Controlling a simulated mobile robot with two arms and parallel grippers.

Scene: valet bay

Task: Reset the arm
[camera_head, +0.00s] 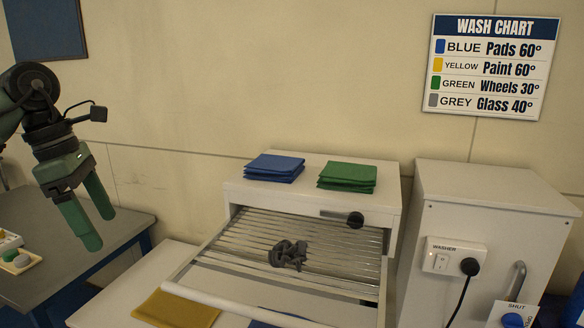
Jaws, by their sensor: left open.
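My left arm comes in from the left edge. Its green left gripper (101,229) hangs in the air with its two fingers pointing down, apart and empty. It appears in front of the grey table (118,226) and the wall, left of the white drawer cabinet (306,200). No object touches its fingers. My right gripper is not in view.
A drawer with metal rods (345,262) stands open, holding a dark grey tangled item (288,255). Folded blue (274,167) and green (347,176) cloths lie on top. A yellow cloth (177,308) lies in front. A white washer cabinet (490,225) stands right.

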